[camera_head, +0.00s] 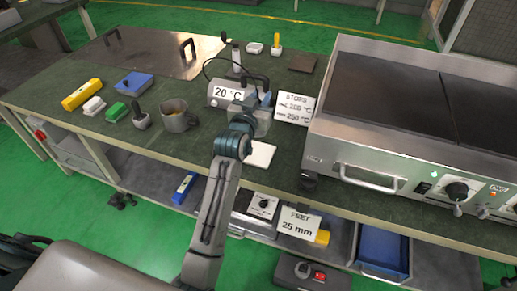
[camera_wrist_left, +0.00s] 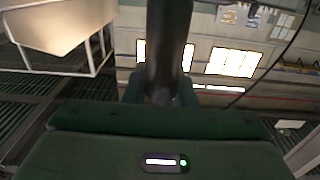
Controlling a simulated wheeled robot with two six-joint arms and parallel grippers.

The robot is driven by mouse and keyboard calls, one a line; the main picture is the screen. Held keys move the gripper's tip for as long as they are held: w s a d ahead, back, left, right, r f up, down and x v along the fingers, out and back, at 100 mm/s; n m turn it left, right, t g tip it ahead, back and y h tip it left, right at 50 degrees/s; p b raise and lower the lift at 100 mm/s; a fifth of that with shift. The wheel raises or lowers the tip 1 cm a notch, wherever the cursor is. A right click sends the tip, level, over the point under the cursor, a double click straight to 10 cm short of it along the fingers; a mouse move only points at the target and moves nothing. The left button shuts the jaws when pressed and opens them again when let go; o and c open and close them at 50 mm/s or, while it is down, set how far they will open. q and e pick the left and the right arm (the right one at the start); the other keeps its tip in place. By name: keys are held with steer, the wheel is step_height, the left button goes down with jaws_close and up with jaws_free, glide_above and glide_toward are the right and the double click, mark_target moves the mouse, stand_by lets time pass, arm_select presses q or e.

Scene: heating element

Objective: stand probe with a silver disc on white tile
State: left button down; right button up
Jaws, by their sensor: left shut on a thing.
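My left gripper (camera_head: 252,100) is above the bench, just behind the white tile (camera_head: 261,155), which lies flat near the front edge. In the left wrist view it is shut on a dark upright rod-like handle (camera_wrist_left: 168,45), which looks like the probe's. A thin black cable arcs from the display box reading 20 °C (camera_head: 228,93) towards the gripper, and a cable also shows in the left wrist view. The gripper hides much of the probe; I cannot make out its silver disc or whether it touches anything. My right gripper is not in view.
A large steel griddle (camera_head: 390,125) stands on the right, with a sign (camera_head: 296,108) beside it. A metal jug (camera_head: 178,116), a dark-handled tool (camera_head: 140,116), a green block (camera_head: 117,112) and a yellow block (camera_head: 82,94) stand on the left. Shelves run below the bench.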

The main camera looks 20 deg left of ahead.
arm_select(q)
step_height(320, 180, down, 9)
steer(key=shift+f+b, duration=0.15)
steer(key=shift+b, duration=0.25)
steer(key=shift+f, duration=0.1)
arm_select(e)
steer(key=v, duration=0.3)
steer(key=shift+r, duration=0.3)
arm_select(q)
steer(key=shift+f, duration=0.1)
steer(key=c, duration=1.2)
jaws_free()
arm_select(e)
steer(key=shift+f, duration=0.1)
arm_select(q)
steer(key=shift+r, duration=0.2)
steer(key=s, duration=1.2)
steer(key=shift+a, duration=0.2)
